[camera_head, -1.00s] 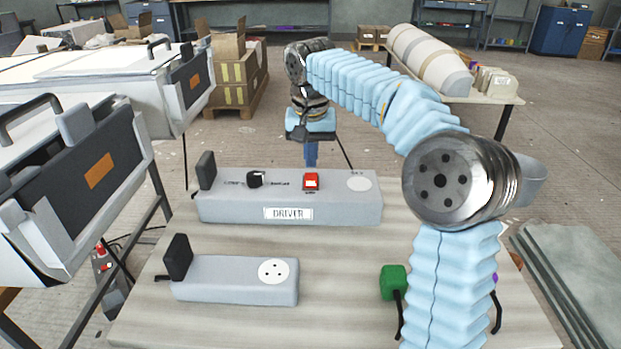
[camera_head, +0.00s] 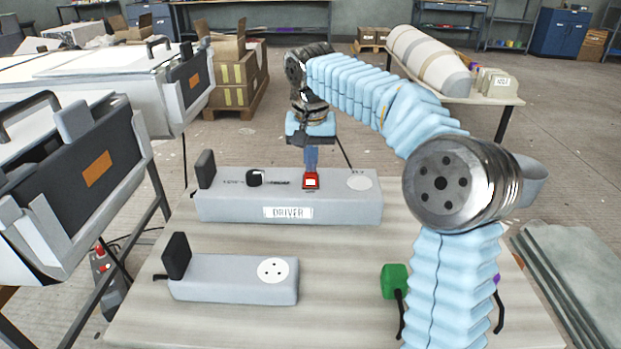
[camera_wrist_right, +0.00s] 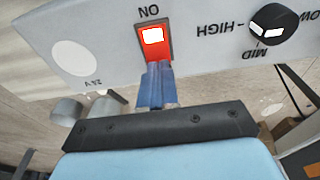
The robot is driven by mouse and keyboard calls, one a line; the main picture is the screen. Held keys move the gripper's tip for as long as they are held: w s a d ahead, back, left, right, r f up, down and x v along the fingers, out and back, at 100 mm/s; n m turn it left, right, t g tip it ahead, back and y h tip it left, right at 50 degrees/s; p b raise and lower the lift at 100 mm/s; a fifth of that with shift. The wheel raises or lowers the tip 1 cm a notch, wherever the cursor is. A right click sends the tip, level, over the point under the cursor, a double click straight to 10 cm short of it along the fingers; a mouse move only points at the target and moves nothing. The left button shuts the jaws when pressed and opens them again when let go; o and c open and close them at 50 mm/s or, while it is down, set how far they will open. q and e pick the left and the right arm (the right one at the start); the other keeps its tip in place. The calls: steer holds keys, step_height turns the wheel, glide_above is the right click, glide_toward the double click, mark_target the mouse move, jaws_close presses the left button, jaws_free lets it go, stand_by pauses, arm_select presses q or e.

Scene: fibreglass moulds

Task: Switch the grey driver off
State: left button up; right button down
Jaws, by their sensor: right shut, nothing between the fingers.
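The grey driver (camera_head: 230,208) is a long box with a DRIVER label, lying across the table. On its top are a red rocker switch (camera_head: 311,183) and a black knob (camera_head: 255,178). In the wrist view the switch (camera_wrist_right: 152,38) has a bright white patch, with ON printed beside the end away from my fingers. My right gripper (camera_head: 311,167) points down, shut and empty, at the switch's far end. Its blue fingertips (camera_wrist_right: 157,75) overlap that end in the wrist view; I cannot tell whether they touch. My left gripper is out of view.
A smaller grey box (camera_head: 225,280) with a round socket lies nearer on the table (camera_head: 330,300). A green block (camera_head: 394,281) with a black cable sits beside my right arm. White machines (camera_head: 60,200) stand at the left.

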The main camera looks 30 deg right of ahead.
steer(key=shift+f, duration=0.2)
step_height(320, 180, up, 3)
steer(key=p, duration=0.2)
steer(key=shift+f+p, duration=0.15)
steer(key=shift+p, duration=0.15)
steer(key=shift+r, duration=2.15)
